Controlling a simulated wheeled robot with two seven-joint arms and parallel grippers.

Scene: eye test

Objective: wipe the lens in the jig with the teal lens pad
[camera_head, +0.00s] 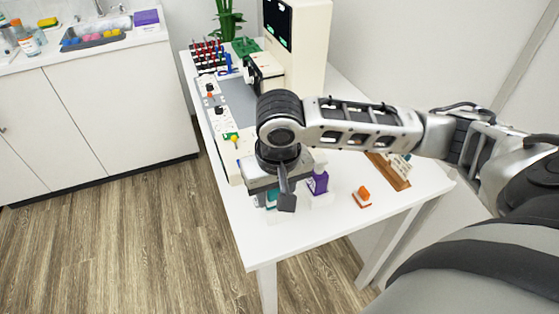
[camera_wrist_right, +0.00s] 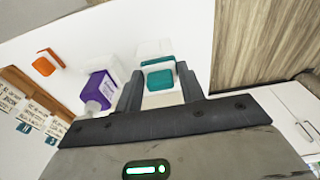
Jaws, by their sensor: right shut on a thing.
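My right gripper (camera_head: 273,200) is low over the front left part of the white table. In the right wrist view its two fingers (camera_wrist_right: 159,88) are closed on the teal lens pad (camera_wrist_right: 160,78), a teal block with a white part. The pad also shows in the head view (camera_head: 271,198), partly hidden by the gripper. I cannot tell whether it touches the table. A white block lies just beyond it in the wrist view (camera_wrist_right: 154,49). I cannot make out the lens or its jig for certain. My left gripper is not in view.
An orange-topped block (camera_head: 362,196) and a brown tray with cards (camera_head: 390,171) lie farther right. A tall cream device with a screen (camera_head: 310,40) stands at the back. The front table edge is near.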

